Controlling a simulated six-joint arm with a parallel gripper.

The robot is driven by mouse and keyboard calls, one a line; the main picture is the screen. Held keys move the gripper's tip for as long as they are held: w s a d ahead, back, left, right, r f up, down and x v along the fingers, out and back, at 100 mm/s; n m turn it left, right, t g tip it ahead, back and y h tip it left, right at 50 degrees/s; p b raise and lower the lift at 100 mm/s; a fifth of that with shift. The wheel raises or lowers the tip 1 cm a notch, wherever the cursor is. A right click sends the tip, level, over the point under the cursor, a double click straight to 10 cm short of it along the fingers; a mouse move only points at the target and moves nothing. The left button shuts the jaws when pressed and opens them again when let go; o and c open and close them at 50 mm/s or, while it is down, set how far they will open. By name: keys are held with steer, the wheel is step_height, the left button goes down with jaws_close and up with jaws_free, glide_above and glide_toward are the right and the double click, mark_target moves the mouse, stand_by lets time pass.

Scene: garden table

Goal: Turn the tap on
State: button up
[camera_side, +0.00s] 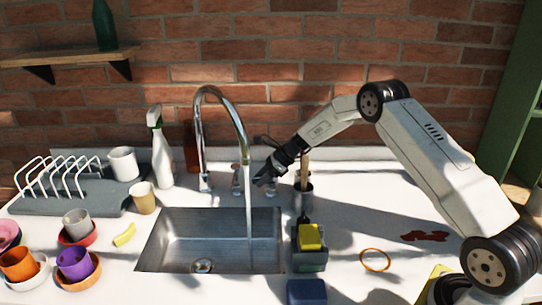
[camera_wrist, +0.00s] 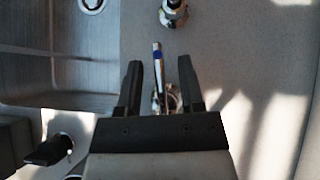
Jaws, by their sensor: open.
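The chrome tap (camera_side: 200,125) has a tall arched spout over the steel sink (camera_side: 180,240). A pale stream of water (camera_side: 248,200) runs from the spout down into the sink. Two small chrome handles stand right of the spout's base; one handle (camera_side: 237,180) is clear, and the other (camera_side: 271,188) is by my gripper (camera_side: 262,179). In the wrist view my gripper (camera_wrist: 160,62) is open, with a chrome lever (camera_wrist: 157,75) with a blue band between its fingers. Gaps show on both sides of the lever. Another chrome fitting (camera_wrist: 173,13) lies ahead of it.
A utensil holder (camera_side: 303,195) stands just right of my gripper. A caddy with a yellow sponge (camera_side: 310,237) is right of the sink. A spray bottle (camera_side: 160,150), cups and a dish rack (camera_side: 70,200) are at left. An orange ring (camera_side: 375,260) lies on the counter at right.

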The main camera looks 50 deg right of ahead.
jaws_close()
steer(key=shift+n+g, duration=0.3)
steer(key=shift+n, duration=0.1)
steer(key=n+g, duration=0.1)
steer(key=n+g+y, duration=0.1)
steer(key=s+n+g, duration=0.1)
steer(key=n, duration=0.1)
steer(key=shift+a+y, duration=0.25)
steer(key=shift+y, duration=0.15)
steer(key=shift+s+n+g, duration=0.35)
steer(key=shift+n+g, duration=0.6)
steer(key=shift+n, duration=0.3)
steer(key=shift+s+n+g, duration=0.3)
steer(key=shift+n+g, duration=0.65)
steer(key=shift+n, duration=0.3)
jaws_free()
